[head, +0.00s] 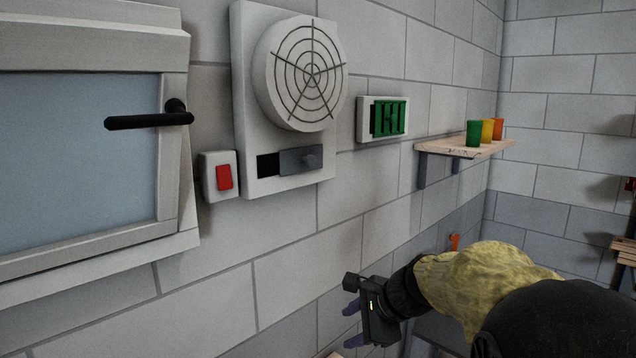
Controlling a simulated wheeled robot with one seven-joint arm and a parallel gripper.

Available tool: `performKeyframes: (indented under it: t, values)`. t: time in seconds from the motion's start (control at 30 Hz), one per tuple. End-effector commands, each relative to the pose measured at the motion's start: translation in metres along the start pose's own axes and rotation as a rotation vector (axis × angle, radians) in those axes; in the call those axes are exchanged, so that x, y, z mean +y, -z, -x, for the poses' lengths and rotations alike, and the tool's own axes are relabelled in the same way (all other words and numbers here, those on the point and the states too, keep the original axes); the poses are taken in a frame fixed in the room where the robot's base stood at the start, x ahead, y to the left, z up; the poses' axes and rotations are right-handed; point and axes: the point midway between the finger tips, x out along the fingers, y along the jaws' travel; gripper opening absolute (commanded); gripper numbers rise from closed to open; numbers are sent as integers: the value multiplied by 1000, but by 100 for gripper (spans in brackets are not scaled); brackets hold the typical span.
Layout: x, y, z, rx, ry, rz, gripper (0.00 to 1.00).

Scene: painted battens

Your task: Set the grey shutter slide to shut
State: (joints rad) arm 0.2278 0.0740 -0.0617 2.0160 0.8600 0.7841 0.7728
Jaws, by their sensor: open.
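The grey shutter slide (301,159) sits in a slot low on the white fan panel (245,92) on the wall. It stands at the right of the slot, and a dark opening (267,165) shows to its left. A small dark knob (309,161) is on the slide. The round fan grille (300,72) is above it. My gripper (351,321) is open and empty, below and to the right of the slide, well apart from it. My yellow-sleeved arm reaches in from the lower right.
A red switch (224,177) is just left of the slot. A window (75,150) with a black handle (150,121) is further left. The wall below the panel is clear.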

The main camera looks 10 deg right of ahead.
Motion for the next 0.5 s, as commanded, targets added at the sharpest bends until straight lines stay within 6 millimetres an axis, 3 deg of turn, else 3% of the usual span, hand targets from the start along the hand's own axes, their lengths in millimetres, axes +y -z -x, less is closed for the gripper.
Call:
performKeyframes:
  t: [0.03, 0.1, 0.17, 0.3, 0.4, 0.5]
  values:
    - [-28, -3, 14, -50, 67, -120, 47]
    - [-63, -9, 35, -142, 149, -285, 47]
    - [-93, -15, 57, -232, 213, -413, 47]
    - [-157, -30, 120, -476, 338, -656, 47]
    - [-188, -39, 163, -642, 386, -766, 47]
    - [-204, -45, 192, -748, 404, -821, 47]
